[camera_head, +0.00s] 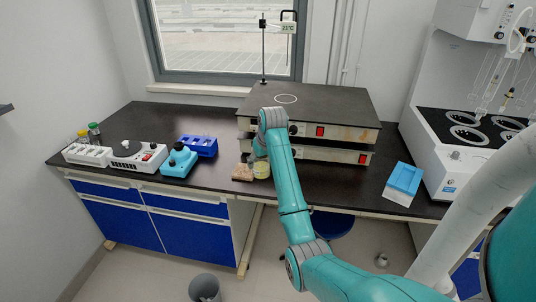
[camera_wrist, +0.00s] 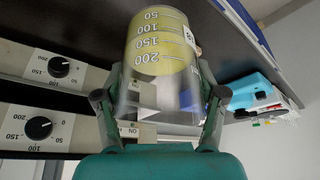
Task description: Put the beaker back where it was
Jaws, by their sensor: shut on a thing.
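The clear beaker (camera_head: 261,171) holds yellow liquid and stands out at the bench's front edge, left of and in front of the stacked hotplates (camera_head: 345,152). My gripper (camera_head: 260,156) is around its upper part, partly hiding it. In the wrist view, which is upside down, the beaker (camera_wrist: 158,50) shows white volume marks, and my gripper (camera_wrist: 160,97) has one finger on each side of it, shut on it. The beaker looks upright. I cannot tell if its base touches the bench.
A small brown block (camera_head: 242,173) lies just left of the beaker. Blue racks (camera_head: 201,146) and a white device (camera_head: 137,158) stand farther left. A blue and white box (camera_head: 403,181) is at the right. A stand (camera_head: 263,50) rises behind the hotplates.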

